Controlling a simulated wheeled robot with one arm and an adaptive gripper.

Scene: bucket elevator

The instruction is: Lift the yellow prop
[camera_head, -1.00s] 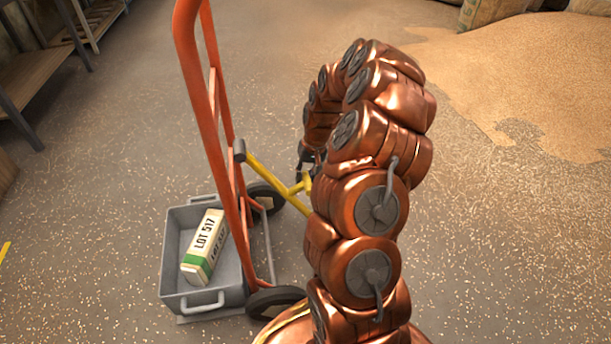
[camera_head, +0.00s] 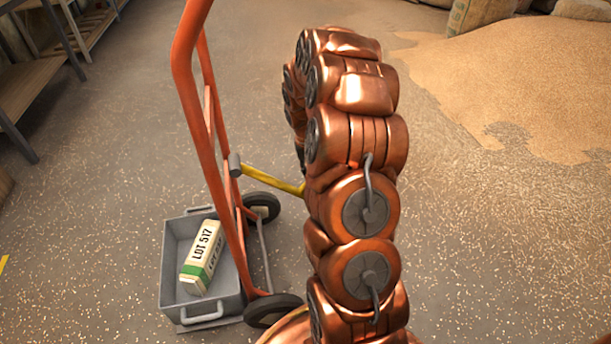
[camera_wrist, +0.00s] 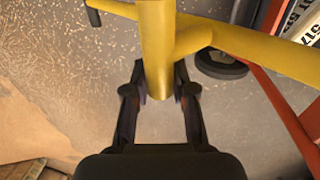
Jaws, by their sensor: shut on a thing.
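The yellow prop (camera_head: 268,178) is a bar that runs from a grey pivot on the orange hand truck (camera_head: 212,150) toward my copper arm. In the head view its outer end is hidden behind the arm, and it stands well off the floor, close to level. In the wrist view the prop (camera_wrist: 157,45) shows large, with a branch going off to the right. My gripper (camera_wrist: 158,92) is shut on the prop, one finger on each side of it. The gripper is hidden in the head view.
A grey tub (camera_head: 170,265) with a white and green box (camera_head: 203,255) marked LOT 517 sits on the hand truck's toe plate. Its black wheels (camera_head: 272,310) rest on the floor. Shelving (camera_head: 35,70) stands at upper left. Spilled grain (camera_head: 510,85) lies at upper right.

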